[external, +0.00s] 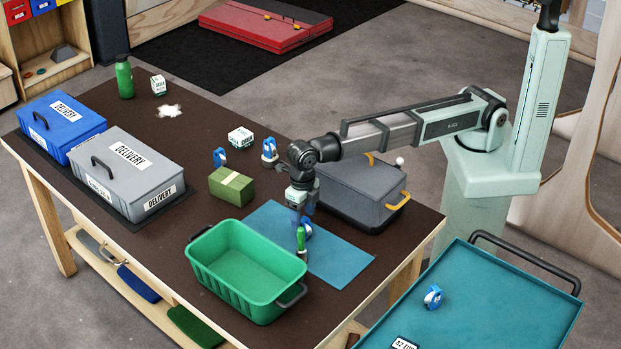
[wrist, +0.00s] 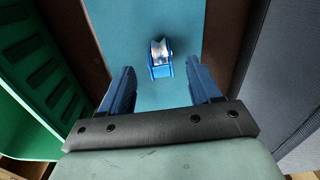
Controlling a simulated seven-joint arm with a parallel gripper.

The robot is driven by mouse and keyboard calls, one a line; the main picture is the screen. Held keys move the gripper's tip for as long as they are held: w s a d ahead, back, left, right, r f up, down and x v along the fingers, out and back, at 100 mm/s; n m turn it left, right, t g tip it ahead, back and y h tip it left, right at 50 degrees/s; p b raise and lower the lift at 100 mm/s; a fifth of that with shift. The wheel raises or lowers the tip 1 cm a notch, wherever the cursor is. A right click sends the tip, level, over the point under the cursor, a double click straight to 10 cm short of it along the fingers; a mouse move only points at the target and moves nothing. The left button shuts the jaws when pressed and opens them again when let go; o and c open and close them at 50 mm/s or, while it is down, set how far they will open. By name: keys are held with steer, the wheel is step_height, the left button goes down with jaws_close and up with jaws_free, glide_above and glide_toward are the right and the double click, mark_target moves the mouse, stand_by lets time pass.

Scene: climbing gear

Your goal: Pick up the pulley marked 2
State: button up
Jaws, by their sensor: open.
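A blue pulley with a silvery wheel (wrist: 160,58) lies on the teal mat, between and beyond my fingertips in the wrist view. In the external view this pulley (external: 307,228) is partly hidden below my gripper (external: 299,207). My gripper (wrist: 160,82) is open and empty, with blue fingers pointing down above the mat. Other blue-and-white pulleys stand behind the green block (external: 220,157), near the table's far edge (external: 269,151), and on the teal cart (external: 433,297). I cannot read a number on any pulley.
A green basket (external: 205,262) stands left of the teal mat (external: 345,257); a grey case (external: 350,198) stands right. A slim green item (external: 301,240) shows by the basket. A green block (external: 231,192) and grey delivery box (external: 125,190) are farther left. The mat's right part is clear.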

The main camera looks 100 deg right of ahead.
mark_target(303, 219)
steer(key=shift+s+f, duration=0.15)
steer(key=shift+f, duration=2.35)
steer(key=shift+c, duration=0.3)
steer(key=c, duration=1)
steer(key=shift+r, duration=0.1)
